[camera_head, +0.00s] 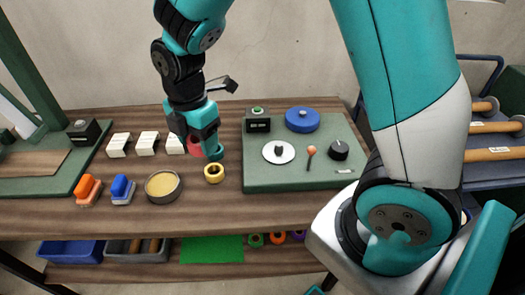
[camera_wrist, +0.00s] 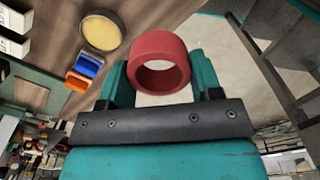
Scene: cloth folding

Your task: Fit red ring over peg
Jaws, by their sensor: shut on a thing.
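The red ring (camera_wrist: 158,43) sits between the two teal fingers of my gripper (camera_wrist: 158,61) in the wrist view, with its opening facing the camera. My gripper is shut on it. In the head view, my gripper (camera_head: 207,150) points down at the middle of the wooden table. A bit of the red ring (camera_head: 193,147) shows there, mostly hidden by the fingers. A yellow ring (camera_head: 214,180) lies just in front of my gripper. I cannot make out the peg for certain in either view.
A green panel (camera_head: 300,183) with a blue disc (camera_head: 302,119), knobs and a small lever stands right of my gripper. White blocks (camera_head: 148,143) stand to the left. A round tin (camera_head: 163,199), blue block (camera_head: 122,188) and orange block (camera_head: 88,189) are front left. Bins (camera_head: 70,251) sit below.

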